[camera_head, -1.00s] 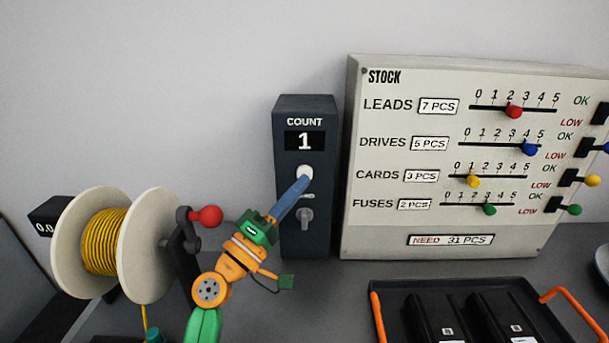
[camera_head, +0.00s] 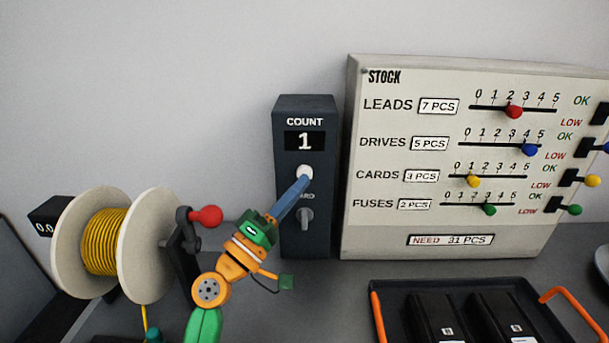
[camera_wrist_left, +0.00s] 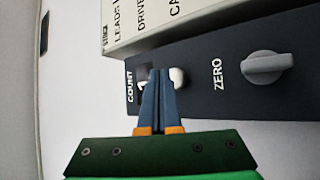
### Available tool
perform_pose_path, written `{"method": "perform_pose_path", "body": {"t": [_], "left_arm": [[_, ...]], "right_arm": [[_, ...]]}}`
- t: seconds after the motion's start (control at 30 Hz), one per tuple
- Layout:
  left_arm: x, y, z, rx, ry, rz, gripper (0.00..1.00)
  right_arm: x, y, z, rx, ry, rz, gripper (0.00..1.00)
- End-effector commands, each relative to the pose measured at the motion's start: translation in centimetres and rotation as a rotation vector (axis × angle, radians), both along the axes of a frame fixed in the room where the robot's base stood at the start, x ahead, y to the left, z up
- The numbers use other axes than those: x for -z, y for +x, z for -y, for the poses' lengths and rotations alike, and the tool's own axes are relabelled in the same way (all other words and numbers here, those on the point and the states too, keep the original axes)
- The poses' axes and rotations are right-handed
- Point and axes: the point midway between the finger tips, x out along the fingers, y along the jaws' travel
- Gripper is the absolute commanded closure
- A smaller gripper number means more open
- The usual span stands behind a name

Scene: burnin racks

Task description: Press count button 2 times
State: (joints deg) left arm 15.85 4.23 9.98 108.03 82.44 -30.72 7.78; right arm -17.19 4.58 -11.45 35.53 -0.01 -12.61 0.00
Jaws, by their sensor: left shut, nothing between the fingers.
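The dark count box (camera_head: 288,222) stands against the wall, its display (camera_head: 305,141) reading 1. The white round count button (camera_head: 304,172) is below the display, and it also shows in the left wrist view (camera_wrist_left: 178,77). My left gripper (camera_head: 304,182) is shut and empty, its blue fingertips at the button's lower edge in the head view. In the left wrist view the fingers (camera_wrist_left: 158,75) overlap the button's side; I cannot tell whether they touch it. A grey knob (camera_head: 305,216) sits lower on the box, labelled ZERO in the wrist view. My right gripper is not in view.
A stock board (camera_head: 400,240) with coloured sliders stands right of the box. A yellow wire spool (camera_head: 150,245) with a red-knobbed crank (camera_head: 206,216) is at left. A black tray (camera_head: 385,290) with orange handles holds black units at front right.

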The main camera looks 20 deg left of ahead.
Motion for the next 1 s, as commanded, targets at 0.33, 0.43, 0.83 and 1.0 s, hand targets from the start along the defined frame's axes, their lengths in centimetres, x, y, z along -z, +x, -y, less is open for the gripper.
{"method": "perform_pose_path", "body": {"t": [0.33, 0.43, 0.83, 1.0], "left_arm": [[0.1, 0.8, -0.2, 0.000, 0.001, 0.001, 1.00], [0.0, 0.8, -0.3, 0.000, 0.001, 0.000, 1.00], [0.0, 1.0, -0.3, 0.000, 0.000, 0.000, 1.00], [0.1, 1.2, -0.3, 0.000, 0.000, 0.000, 1.00]], "right_arm": [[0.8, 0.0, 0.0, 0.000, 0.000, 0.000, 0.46], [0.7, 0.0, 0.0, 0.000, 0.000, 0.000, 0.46], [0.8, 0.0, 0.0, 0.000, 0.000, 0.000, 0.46], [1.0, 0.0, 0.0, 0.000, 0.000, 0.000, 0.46]]}}
